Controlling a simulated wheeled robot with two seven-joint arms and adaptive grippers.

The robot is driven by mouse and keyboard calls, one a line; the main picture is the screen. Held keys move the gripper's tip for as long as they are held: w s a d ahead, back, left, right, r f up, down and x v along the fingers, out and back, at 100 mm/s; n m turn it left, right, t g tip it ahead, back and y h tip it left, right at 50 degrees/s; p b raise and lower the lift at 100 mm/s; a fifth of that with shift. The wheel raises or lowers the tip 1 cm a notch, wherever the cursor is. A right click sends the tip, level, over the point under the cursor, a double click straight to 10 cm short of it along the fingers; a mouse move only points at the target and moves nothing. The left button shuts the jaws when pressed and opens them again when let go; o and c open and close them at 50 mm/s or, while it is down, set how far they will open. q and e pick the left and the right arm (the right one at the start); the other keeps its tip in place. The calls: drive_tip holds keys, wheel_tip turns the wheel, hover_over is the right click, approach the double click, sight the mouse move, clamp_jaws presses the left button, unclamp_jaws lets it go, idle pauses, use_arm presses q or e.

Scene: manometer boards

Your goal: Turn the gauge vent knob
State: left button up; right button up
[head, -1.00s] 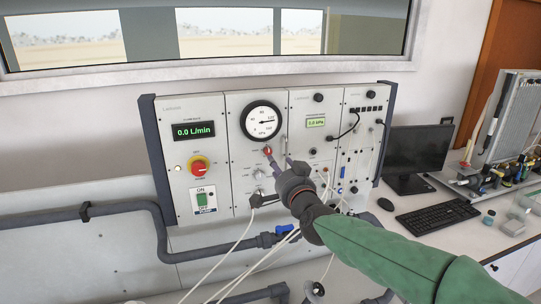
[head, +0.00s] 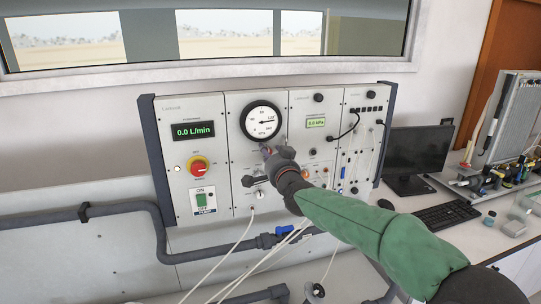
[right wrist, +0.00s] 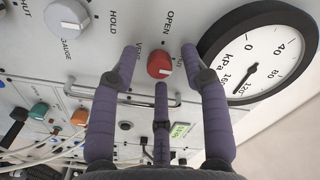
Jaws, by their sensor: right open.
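The red gauge vent knob (right wrist: 160,66) shows in the right wrist view, on the white panel beside the round dial, with the words OPEN, HOLD and VENT printed near it. I cannot tell whether any finger touches the knob. In the head view, my right gripper (head: 273,149) is just below the round dial and mostly hides the knob. My left gripper is out of view.
The round kPa dial (head: 262,121) is close to the fingers. A grey GAUGE knob (right wrist: 67,17) and a metal handle (right wrist: 88,92) are nearby. A red and yellow switch (head: 197,168) is on the left panel. White hoses (head: 237,240) hang below the board.

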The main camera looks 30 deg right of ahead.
clamp_jaws()
drive_tip(key=shift+r+n, duration=0.1)
drive_tip(key=shift+n, duration=0.2)
drive_tip(key=n+p, duration=0.2)
drive_tip(key=n, duration=0.1)
drive_tip(key=shift+r+p, duration=0.15)
drive_tip(key=shift+p, duration=0.15)
drive_tip(key=n+p, duration=0.2)
drive_tip(key=n, duration=0.3)
drive_tip(key=n+p, duration=0.3)
drive_tip(key=n, duration=0.2)
drive_tip(key=shift+n+p, duration=0.7)
drive_tip(key=shift+n, duration=1.4)
